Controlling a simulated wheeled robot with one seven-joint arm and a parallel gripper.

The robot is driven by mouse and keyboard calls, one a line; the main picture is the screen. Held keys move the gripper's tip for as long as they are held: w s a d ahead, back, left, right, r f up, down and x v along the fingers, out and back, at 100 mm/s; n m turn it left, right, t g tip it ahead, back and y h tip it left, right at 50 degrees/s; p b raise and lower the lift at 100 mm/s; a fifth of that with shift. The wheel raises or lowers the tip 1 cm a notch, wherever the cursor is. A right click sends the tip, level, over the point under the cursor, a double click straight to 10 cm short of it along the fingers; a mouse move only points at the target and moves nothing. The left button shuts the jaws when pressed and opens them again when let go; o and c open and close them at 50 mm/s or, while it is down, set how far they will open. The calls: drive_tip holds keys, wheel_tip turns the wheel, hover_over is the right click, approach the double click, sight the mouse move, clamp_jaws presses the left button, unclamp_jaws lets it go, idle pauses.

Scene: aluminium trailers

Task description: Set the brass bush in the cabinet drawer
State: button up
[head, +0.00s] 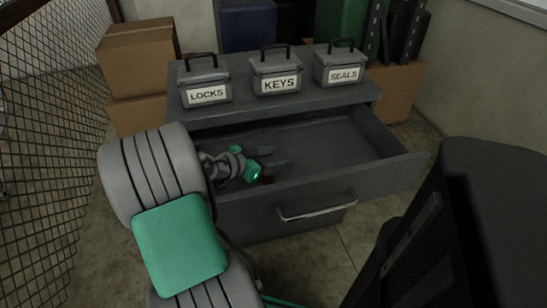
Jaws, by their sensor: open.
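The cabinet drawer (378,165) is pulled out of the grey cabinet (300,103), and its inside shows from above. My gripper (262,171) is over the left part of the drawer, near its front wall. It is open, though the gap between its fingers is hard to make out. A small dark brown piece (267,179), which looks like the brass bush, shows just by the fingertips at the drawer's front edge. I cannot tell whether it touches a finger or the drawer floor. My arm hides the drawer's left end.
Three grey boxes stand on the cabinet top: LOCKS (206,83), KEYS (276,74) and SEALS (340,66). The drawer handle (317,211) sticks out in front. Wire mesh (40,130) runs along the left. Cardboard boxes (140,58) stand behind. The drawer's middle and right look empty.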

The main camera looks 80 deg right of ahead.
drive_tip(key=shift+r, duration=0.2)
drive_tip(key=shift+r+p, duration=0.55)
drive_tip(key=shift+p, duration=0.2)
drive_tip(key=v, duration=0.7)
drive_tip(key=shift+a+p, duration=0.2)
drive_tip(key=shift+p, duration=0.25)
drive_tip(key=shift+w, duration=0.15)
